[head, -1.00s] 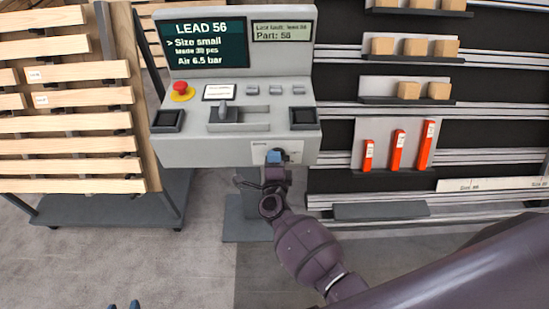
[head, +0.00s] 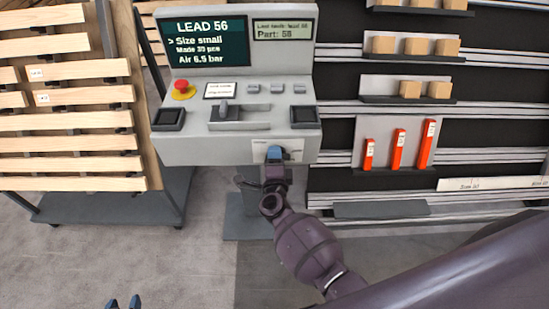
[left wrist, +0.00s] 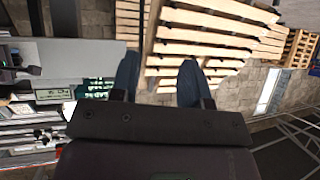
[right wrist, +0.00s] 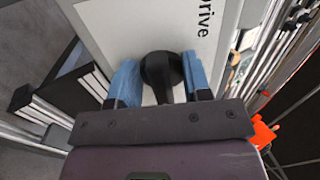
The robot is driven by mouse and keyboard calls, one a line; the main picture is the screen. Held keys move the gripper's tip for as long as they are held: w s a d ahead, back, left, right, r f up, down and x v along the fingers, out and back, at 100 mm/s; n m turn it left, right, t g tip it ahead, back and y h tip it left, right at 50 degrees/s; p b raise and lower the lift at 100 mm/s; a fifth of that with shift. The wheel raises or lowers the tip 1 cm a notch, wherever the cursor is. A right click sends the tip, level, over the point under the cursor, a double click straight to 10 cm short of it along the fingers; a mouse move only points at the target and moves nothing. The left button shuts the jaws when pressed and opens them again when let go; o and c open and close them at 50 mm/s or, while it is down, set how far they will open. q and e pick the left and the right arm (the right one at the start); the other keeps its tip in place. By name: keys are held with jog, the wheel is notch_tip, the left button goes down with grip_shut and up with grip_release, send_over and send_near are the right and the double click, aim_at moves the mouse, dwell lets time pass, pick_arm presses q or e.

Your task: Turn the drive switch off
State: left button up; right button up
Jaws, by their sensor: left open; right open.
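The drive switch is a round black knob (right wrist: 160,70) on a pale plate (right wrist: 110,25) lettered "Drive" in the right wrist view. My right gripper (head: 274,154) is at the front face of the grey console (head: 200,152). In the right wrist view its two blue fingers (right wrist: 159,82) are open, one on each side of the knob. I cannot tell whether they touch it or which way it is turned. In the head view the gripper hides the knob. My left gripper (head: 123,303) is open and empty at the bottom edge, over the floor.
The console top has a red emergency button (head: 181,88), a lever (head: 224,112) and a screen (head: 206,44). A rack of wooden slats (head: 70,122) stands at left. Shelves with boxes (head: 410,88) and red-orange holders (head: 398,150) stand at right. Floor at front left is clear.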

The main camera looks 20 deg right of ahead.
jog(key=v, duration=1)
jog(key=shift+s, duration=0.4)
jog(key=shift+a, duration=0.1)
jog(key=w+a+r+n+y, duration=0.1)
jog(key=a+r+n+y, duration=0.2)
jog(key=n+y, duration=0.45)
jog(key=s+d+f+n+g+h, duration=0.1)
jog(key=s+d+f+n+g, duration=0.2)
jog(key=s+d+n, duration=0.4)
jog(key=s+d+f+n+g+h, duration=0.1)
jog(key=s+d+f+n+g, duration=0.2)
jog(key=s+d+n, duration=0.4)
jog(key=s+d, duration=0.3)
jog(key=s, duration=0.2)
jog(key=shift+d+f+h, duration=0.3)
jog(key=shift+h, duration=0.05)
